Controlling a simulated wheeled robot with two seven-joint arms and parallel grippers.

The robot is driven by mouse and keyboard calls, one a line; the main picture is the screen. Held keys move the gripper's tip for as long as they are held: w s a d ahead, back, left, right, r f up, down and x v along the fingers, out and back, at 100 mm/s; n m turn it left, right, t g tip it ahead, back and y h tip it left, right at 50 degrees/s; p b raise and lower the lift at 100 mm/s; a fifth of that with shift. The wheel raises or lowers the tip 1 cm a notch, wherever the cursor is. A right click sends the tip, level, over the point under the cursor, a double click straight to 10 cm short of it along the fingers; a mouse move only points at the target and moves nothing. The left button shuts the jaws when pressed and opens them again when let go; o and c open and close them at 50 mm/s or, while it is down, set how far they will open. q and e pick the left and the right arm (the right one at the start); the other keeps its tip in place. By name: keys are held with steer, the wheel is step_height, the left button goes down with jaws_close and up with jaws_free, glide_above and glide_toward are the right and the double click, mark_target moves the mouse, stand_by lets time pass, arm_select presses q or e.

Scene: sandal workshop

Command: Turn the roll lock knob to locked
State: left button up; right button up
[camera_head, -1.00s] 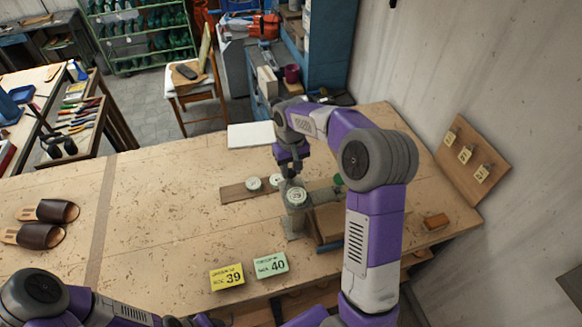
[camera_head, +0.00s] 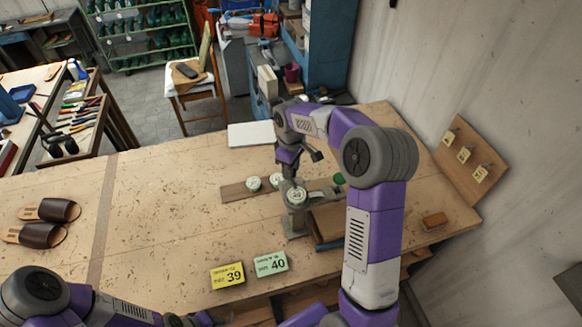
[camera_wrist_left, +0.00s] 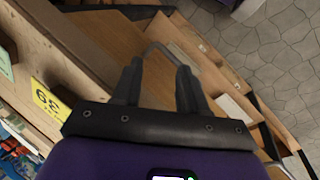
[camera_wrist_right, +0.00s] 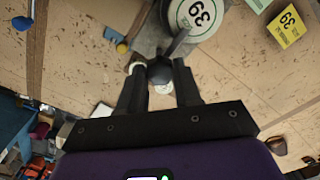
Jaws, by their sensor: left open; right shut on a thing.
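The dark roll lock knob (camera_wrist_right: 160,72) with a lever-like arm shows between my right fingers in the right wrist view, beside the roll. My right gripper (camera_head: 288,174) is shut on this knob; in the head view the wrist hides the knob. Whether it stands at locked cannot be read. My left gripper (camera_wrist_left: 160,70) is open and empty by the bench's front side, mostly out of the head view.
A yellow 39 card (camera_head: 227,276) and a green 40 card (camera_head: 270,264) stand near the front edge. Two more white rolls (camera_head: 253,183) sit on a wooden strip. Brown sandals (camera_head: 48,210) lie at left. The bench between is clear.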

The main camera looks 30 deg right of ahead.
stand_by(0.5)
steer(key=o, duration=1)
steer(key=shift+o, duration=0.2)
steer(key=shift+r, duration=0.1)
step_height(320, 180, up, 8)
steer(key=shift+f, duration=0.25)
